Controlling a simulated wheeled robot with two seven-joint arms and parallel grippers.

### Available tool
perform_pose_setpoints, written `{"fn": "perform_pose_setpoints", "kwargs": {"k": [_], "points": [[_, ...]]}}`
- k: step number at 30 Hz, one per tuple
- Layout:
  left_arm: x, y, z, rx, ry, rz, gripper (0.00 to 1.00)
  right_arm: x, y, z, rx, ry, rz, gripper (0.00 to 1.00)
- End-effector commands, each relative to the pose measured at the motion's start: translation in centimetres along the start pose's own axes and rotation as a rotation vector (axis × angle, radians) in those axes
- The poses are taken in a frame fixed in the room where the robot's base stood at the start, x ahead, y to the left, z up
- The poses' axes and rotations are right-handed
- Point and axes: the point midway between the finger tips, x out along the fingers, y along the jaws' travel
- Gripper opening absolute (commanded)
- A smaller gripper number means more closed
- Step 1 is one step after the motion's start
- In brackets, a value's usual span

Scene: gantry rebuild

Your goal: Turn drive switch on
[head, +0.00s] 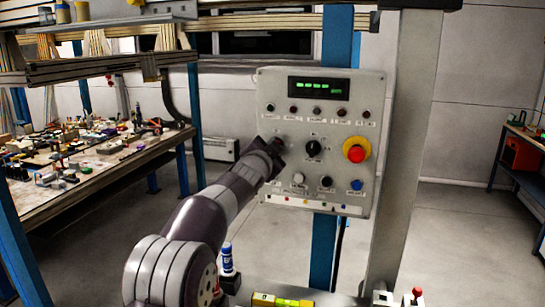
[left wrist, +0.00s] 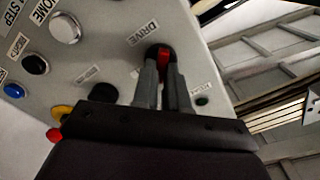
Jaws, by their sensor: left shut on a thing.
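The drive switch (left wrist: 163,55) shows in the left wrist view as a red lever in a dark round mount, beside a "DRIVE" label. My left gripper (left wrist: 163,75) is shut on it, with one finger on each side. In the head view my left gripper (head: 277,148) is at the left side of the grey control panel (head: 372,92) and hides the switch. The lever's exact position is hard to tell. My right gripper is in neither view.
The panel carries a green-lit display (head: 318,87), a red emergency button on yellow (head: 356,151), a black knob (head: 313,148), and white, black and blue buttons (head: 357,184) below. A cluttered workbench (head: 130,168) stands left. A grey post (head: 408,130) stands just right of the panel.

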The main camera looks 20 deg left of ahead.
Motion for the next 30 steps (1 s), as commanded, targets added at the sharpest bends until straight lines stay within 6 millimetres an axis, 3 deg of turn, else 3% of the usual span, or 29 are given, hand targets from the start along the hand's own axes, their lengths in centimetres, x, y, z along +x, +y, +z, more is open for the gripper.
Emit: {"fn": "perform_pose_setpoints", "kwargs": {"k": [18,30], "points": [[0.1,0.7,0.6,0.555,-0.008,0.009,0.00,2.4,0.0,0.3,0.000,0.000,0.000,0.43],[0.1,0.6,0.6,0.766,-0.006,0.009,0.00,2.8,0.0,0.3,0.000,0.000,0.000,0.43]]}}
